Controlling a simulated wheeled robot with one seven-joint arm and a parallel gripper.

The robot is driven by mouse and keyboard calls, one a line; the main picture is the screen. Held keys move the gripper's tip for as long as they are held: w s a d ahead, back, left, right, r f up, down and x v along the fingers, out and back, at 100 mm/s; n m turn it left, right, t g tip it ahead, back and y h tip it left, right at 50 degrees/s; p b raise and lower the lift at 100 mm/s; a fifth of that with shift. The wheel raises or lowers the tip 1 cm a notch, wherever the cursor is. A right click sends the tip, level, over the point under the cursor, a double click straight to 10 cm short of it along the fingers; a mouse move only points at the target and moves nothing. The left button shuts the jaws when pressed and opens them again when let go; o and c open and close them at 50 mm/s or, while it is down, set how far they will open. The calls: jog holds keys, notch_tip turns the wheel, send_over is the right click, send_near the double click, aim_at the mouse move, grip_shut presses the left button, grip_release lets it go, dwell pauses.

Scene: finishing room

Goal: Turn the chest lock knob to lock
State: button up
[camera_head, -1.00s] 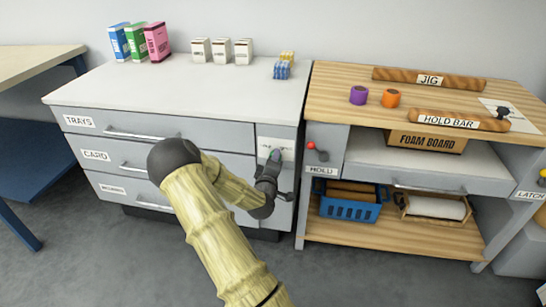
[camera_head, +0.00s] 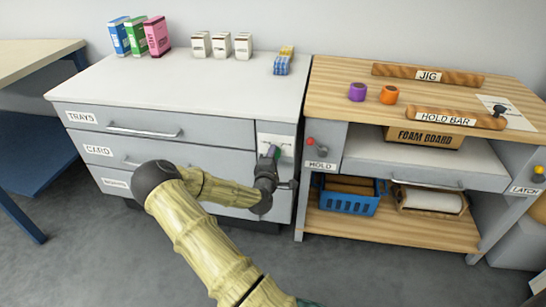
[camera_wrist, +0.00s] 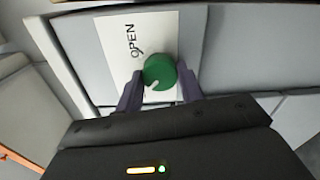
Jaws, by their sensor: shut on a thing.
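The chest (camera_head: 200,85) is a grey cabinet with a white top and drawers labelled TRAYS and CARD. Its lock knob (camera_wrist: 159,72) is green and round with a pale pointer mark, on a white plate (camera_wrist: 118,42) reading OPEN. In the wrist view the mark points to the lower left of the picture, and the word OPEN is to the upper left of the knob. My gripper (camera_wrist: 160,90) has its two dark fingers on either side of the knob, shut on it. In the head view my gripper (camera_head: 270,158) largely covers the knob at the chest's right front panel.
Boxes (camera_head: 156,36) and white cartons (camera_head: 222,45) stand on the chest top. A blue crate (camera_head: 349,198) sits on the bench's lower shelf. Open floor lies in front.

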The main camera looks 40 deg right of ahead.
jog(key=o, duration=1)
jog(key=p+v, duration=0.3)
jog(key=v, duration=1.4)
jog(key=shift+s+a+f, duration=0.1)
jog(key=shift+a, duration=0.1)
